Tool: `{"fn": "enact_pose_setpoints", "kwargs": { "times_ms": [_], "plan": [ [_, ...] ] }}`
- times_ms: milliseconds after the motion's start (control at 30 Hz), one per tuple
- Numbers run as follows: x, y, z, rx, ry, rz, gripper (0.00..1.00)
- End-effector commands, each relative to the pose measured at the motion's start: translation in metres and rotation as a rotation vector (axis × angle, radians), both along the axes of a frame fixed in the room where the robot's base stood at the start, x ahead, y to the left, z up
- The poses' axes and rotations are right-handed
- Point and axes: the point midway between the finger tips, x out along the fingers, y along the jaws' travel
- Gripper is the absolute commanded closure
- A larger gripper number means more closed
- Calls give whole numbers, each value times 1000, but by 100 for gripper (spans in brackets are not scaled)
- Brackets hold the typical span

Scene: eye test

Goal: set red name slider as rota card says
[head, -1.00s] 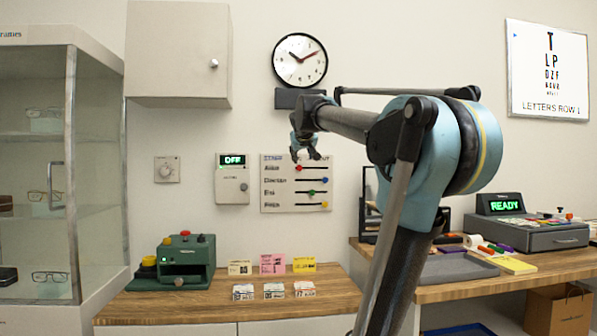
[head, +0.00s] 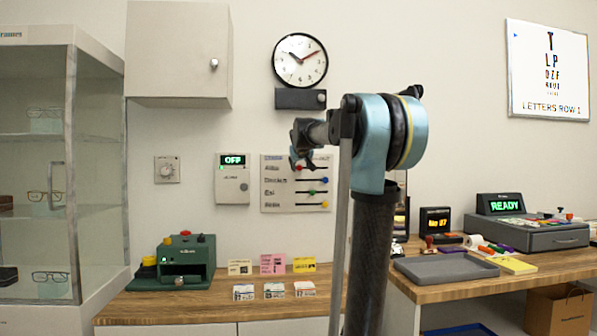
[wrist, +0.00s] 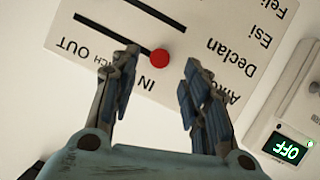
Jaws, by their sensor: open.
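The red slider knob (head: 299,168) is in the top row of the white staff board (head: 300,187), at the left end of its slot. In the wrist view the board (wrist: 105,12) appears upside down, and the red knob (wrist: 160,57) is at the slot end by the word IN, away from OUT. My gripper (head: 302,165) is in front of the board's upper left. In the wrist view my gripper (wrist: 157,72) is open, with the knob showing between and just beyond the fingertips. Contact cannot be told. The row's name is partly hidden by a finger. No rota card is readable.
A box reading OFF (head: 232,180) hangs left of the board. Below, yellow and pink cards (head: 273,263) and small white cards (head: 274,290) stand on the wooden counter beside a green machine (head: 187,262). A grey tray (head: 446,269) lies on the right counter.

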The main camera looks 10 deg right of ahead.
Motion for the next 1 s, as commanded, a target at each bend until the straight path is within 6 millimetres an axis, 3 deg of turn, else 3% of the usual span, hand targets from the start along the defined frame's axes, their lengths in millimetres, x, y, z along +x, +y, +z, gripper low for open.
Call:
{"fn": "enact_pose_setpoints", "kwargs": {
  "times_ms": [300, 767, 967, 1000],
  "plan": [
    [35, -4, -14, 0, 0, 0, 57],
    [44, -5, -18, 0, 0, 0, 57],
    [43, -5, -18, 0, 0, 0, 100],
    [43, -5, -18, 0, 0, 0, 100]
  ]
}}
